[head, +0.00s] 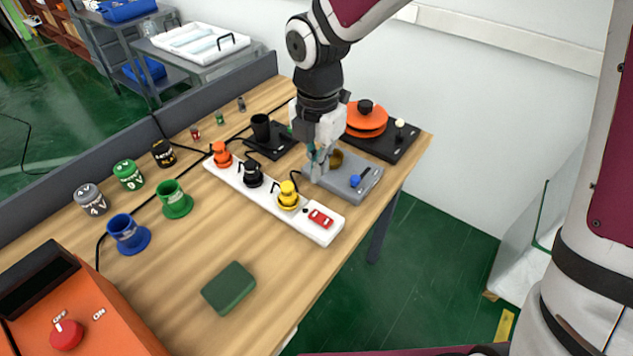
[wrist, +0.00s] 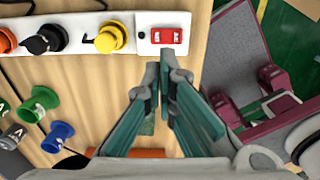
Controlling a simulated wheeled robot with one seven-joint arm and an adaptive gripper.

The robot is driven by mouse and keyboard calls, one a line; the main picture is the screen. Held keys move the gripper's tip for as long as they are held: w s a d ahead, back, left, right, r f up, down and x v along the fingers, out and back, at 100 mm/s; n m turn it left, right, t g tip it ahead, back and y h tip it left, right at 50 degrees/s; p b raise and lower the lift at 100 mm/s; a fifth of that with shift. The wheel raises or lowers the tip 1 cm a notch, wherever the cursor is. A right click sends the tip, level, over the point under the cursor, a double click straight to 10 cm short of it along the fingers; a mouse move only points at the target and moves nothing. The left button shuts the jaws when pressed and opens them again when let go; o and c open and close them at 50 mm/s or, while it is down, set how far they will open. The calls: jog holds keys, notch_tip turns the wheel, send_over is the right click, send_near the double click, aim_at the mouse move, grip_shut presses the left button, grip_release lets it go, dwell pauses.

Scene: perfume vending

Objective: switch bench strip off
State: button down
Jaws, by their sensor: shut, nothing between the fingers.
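The bench strip (head: 270,205) is a long white power strip on the wooden bench, with orange, black and yellow plugs in it. Its red rocker switch (head: 320,218) is at the near right end; it also shows at the top of the wrist view (wrist: 168,36). I cannot tell which side of the rocker is pressed.
A green block (head: 229,288) and an orange box (head: 95,310) with an OFF/ON knob are in front. Coloured cups stand left. Bench wood around the block is clear.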

aim_at(321, 218)
notch_tip(321, 218, down, 12)
jog(key=shift+f, duration=0.45)
jog(key=shift+f, duration=0.1)
jog(key=shift+w+a+f+b, duration=0.1)
jog(key=shift+f+b, duration=0.2)
jog(key=shift+s+d+r+p, duration=0.3)
jog(key=shift+s+d+p, duration=0.25)
jog(key=shift+d, duration=0.1)
dwell(0.4)
